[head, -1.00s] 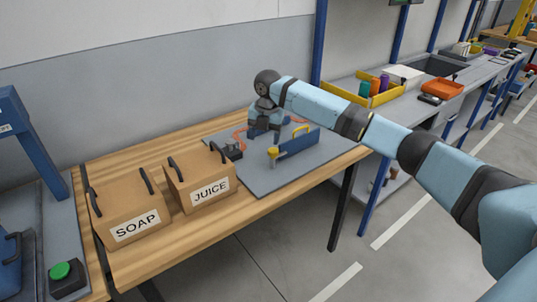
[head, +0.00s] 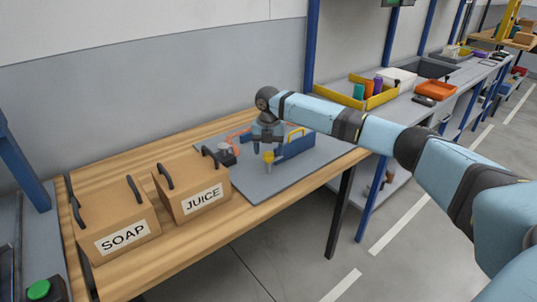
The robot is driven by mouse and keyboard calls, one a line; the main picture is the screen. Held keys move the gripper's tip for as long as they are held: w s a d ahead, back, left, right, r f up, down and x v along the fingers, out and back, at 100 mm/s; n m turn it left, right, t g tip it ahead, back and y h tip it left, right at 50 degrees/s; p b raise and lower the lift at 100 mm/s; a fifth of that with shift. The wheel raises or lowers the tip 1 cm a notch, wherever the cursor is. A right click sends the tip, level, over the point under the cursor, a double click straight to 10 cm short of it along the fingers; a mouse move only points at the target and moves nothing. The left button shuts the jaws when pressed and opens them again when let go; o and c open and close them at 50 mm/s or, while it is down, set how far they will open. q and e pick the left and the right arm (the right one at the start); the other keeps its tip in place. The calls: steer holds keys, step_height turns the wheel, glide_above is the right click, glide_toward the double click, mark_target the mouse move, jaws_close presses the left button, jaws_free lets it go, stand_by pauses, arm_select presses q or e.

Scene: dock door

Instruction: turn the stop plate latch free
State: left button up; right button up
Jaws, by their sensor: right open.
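A blue stop plate (head: 297,146) with a yellow handle stands on a grey mat on the wooden table. A small yellow-topped latch (head: 268,158) stands at its near left end. My right gripper (head: 268,145) points down just above and behind the yellow top, its fingers spread and empty. I cannot tell whether a finger touches the latch. The gripper hides part of the plate's left end. My left gripper is not in view.
Boxes marked SOAP (head: 121,224) and JUICE (head: 193,188) stand to the left. A dark fixture (head: 222,157) and an orange cable lie left of the gripper. The grey mat (head: 258,186) is clear in front. A yellow tray (head: 350,97) is on the bench behind.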

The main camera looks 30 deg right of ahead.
steer(key=shift+f, duration=0.8)
